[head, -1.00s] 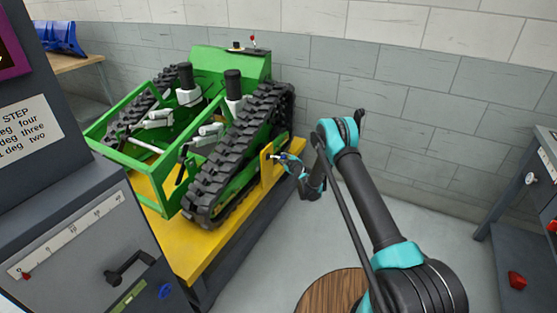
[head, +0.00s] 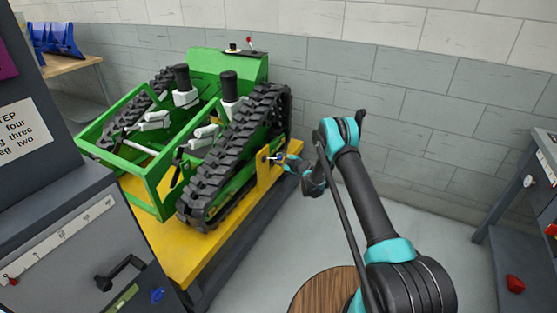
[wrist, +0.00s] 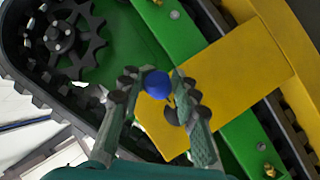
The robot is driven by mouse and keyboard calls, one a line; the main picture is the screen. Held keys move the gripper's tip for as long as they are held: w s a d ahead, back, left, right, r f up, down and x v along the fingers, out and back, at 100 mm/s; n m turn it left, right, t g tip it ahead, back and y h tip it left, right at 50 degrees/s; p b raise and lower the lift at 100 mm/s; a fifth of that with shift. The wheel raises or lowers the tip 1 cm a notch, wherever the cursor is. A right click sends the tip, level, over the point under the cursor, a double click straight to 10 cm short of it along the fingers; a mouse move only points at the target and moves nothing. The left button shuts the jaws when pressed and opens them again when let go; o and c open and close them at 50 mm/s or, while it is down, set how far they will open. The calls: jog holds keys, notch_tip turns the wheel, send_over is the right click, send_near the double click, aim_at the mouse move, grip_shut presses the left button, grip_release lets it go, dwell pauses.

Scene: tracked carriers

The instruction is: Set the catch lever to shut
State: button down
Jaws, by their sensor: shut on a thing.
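The catch lever is a small lever with a blue ball knob (wrist: 156,84), on the yellow upright bracket (head: 262,172) beside the near track of the green tracked carrier (head: 190,135). In the head view the lever shows as a short, roughly level bar. My gripper (head: 284,159) is at the lever's outer end. In the wrist view my gripper (wrist: 155,86) has a finger on each side of the blue knob and is shut on it. The lever's pivot and any shut mark are too small or hidden to read.
The carrier stands on a yellow-topped platform (head: 205,255). A grey cabinet (head: 95,250) with a scale and black crank fills the left front. A round wooden top (head: 325,290) is near my arm. A grey bench (head: 525,215) stands at right. Floor between is clear.

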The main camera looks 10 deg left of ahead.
jog(key=shift+w+d+r, duration=0.15)
jog(key=shift+w+d, duration=0.05)
jog(key=shift+d, duration=0.05)
jog(key=c, duration=1.3)
grip_release()
jog(key=shift+s, duration=0.1)
jog(key=v, duration=1.2)
jog(key=shift+s+a, duration=0.1)
